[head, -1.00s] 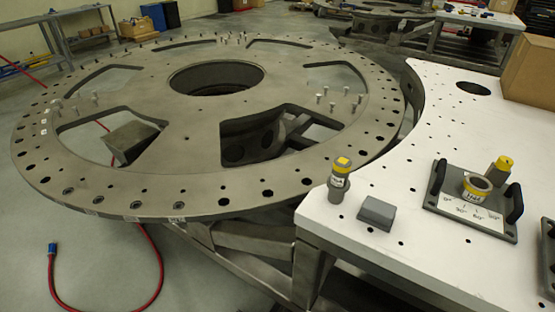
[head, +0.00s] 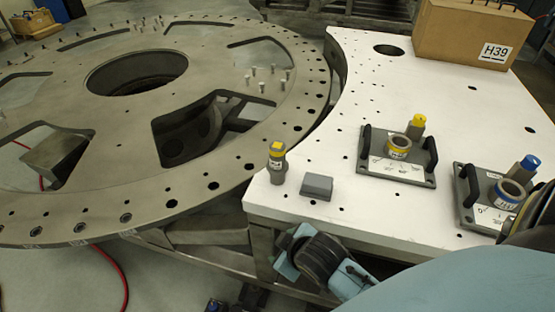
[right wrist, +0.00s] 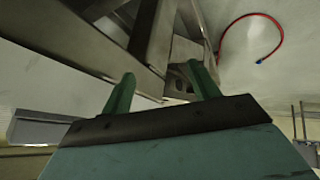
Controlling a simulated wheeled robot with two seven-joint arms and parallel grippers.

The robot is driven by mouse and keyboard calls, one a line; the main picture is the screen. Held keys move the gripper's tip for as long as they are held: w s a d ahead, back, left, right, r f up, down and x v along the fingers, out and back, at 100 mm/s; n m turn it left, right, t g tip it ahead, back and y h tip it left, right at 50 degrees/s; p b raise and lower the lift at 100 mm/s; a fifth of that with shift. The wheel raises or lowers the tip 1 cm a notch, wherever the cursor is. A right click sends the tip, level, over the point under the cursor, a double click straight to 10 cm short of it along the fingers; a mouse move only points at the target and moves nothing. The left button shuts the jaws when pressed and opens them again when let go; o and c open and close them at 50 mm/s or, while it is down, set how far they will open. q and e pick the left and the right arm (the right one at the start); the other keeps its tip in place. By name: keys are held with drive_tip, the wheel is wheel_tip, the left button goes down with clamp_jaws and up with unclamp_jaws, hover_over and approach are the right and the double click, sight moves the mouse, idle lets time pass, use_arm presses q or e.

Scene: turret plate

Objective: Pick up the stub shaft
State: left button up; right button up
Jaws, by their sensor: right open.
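Another yellow-capped shaft (head: 416,127) stands on a grey fixture plate beside a yellow-marked ring (head: 398,147). A blue-capped shaft (head: 524,168) is on a second plate to the right. My right gripper (head: 289,251) is below and in front of the table's edge, apart from the shafts. In the right wrist view its two green fingers (right wrist: 160,76) are spread with nothing between them. My left gripper is not in view.
A grey block (head: 317,187) lies just right of the front shaft. The white table (head: 350,222) borders the large turret plate (head: 130,175). Upright handles flank the fixture plate (head: 365,168). A cardboard box (head: 460,38) stands at the back.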

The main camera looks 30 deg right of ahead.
drive_tip(key=w+a+r+n+t+y, duration=0.1)
drive_tip(key=w+a+r+n+t, duration=0.15)
drive_tip(key=w+r+n, duration=0.4)
drive_tip(key=w+a+r+n+t+y, duration=0.1)
drive_tip(key=w+r+t, duration=0.25)
drive_tip(key=r, duration=0.55)
drive_tip(key=w+a+r+n+t+y, duration=0.1)
drive_tip(key=w+a+r+n+t, duration=0.2)
drive_tip(key=r, duration=0.4)
drive_tip(key=w+a+r+n+t+y, duration=0.25)
drive_tip(key=a+r+n+y, duration=0.35)
drive_tip(key=r+n+y, duration=0.5)
drive_tip(key=s+a+r+n+g+y, duration=0.25)
drive_tip(key=a+n+g+y, duration=0.45)
drive_tip(key=n, duration=0.8)
drive_tip(key=n+g+h, duration=1.2)
drive_tip(key=n+h, duration=0.9)
drive_tip(key=n, duration=0.2)
hover_over(277, 145)
wheel_tip(277, 145, down, 8)
drive_tip(key=f, duration=0.2)
drive_tip(key=f+p, duration=0.1)
drive_tip(key=f, duration=0.4)
drive_tip(key=shift+s+f, duration=0.25)
drive_tip(key=shift+f, duration=0.15)
drive_tip(key=shift+w+f+p, duration=0.15)
drive_tip(key=shift+f+p, duration=0.8)
drive_tip(key=shift+f, duration=1.75)
drive_tip(key=shift+r, duration=0.1)
clamp_jaws()
